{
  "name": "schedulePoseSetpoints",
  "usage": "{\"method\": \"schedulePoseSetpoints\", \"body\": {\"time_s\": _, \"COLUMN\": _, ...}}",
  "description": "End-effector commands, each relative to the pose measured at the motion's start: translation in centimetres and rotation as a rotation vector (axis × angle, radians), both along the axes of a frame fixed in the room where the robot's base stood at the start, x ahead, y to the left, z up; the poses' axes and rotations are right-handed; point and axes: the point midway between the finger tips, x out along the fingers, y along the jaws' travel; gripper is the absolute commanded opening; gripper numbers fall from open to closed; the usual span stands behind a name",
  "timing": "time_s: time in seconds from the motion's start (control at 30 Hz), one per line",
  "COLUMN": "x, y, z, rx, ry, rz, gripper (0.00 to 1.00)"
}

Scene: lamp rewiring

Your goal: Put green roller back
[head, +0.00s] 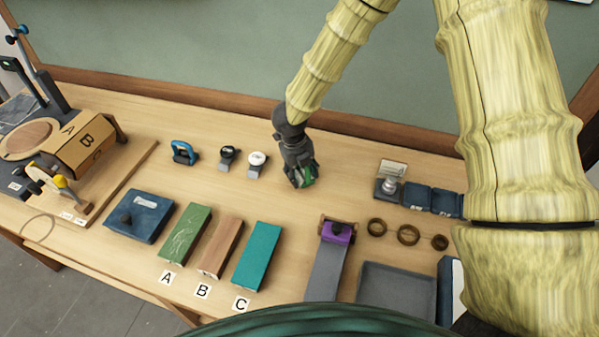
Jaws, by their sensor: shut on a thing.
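My gripper (302,184) is over the middle of the wooden table, pointing down, to the right of a row of small tools. It is shut on a small green thing, which I take to be the green roller (308,175). Only part of the green shows between and beside the dark fingers; the rest is hidden. I cannot tell whether the roller touches the table or is held just above it.
Left of my gripper stand a white-topped tool (257,160), a black-topped tool (228,156) and a blue handle (183,152). Blocks marked A (186,234), B (221,247) and C (257,254) lie in front. A purple piece (338,232) and rings (408,235) are at right.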

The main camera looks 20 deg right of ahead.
Motion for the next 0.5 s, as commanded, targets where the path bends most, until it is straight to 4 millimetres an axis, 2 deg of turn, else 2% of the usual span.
{"method": "schedulePoseSetpoints", "body": {"time_s": 0.17, "x": 0.01, "y": 0.04, "z": -0.33, "rx": 0.0, "ry": 0.0, "rz": 0.001, "gripper": 0.23}}
{"method": "schedulePoseSetpoints", "body": {"time_s": 0.2, "x": 0.0, "y": 0.04, "z": -0.35, "rx": 0.0, "ry": 0.0, "rz": 0.001, "gripper": 0.51}}
{"method": "schedulePoseSetpoints", "body": {"time_s": 0.3, "x": 0.01, "y": 0.07, "z": -0.29, "rx": 0.0, "ry": 0.0, "rz": 0.001, "gripper": 0.69}}
{"method": "schedulePoseSetpoints", "body": {"time_s": 0.5, "x": 0.0, "y": 0.07, "z": -0.28, "rx": 0.0, "ry": 0.0, "rz": 0.001, "gripper": 0.71}}
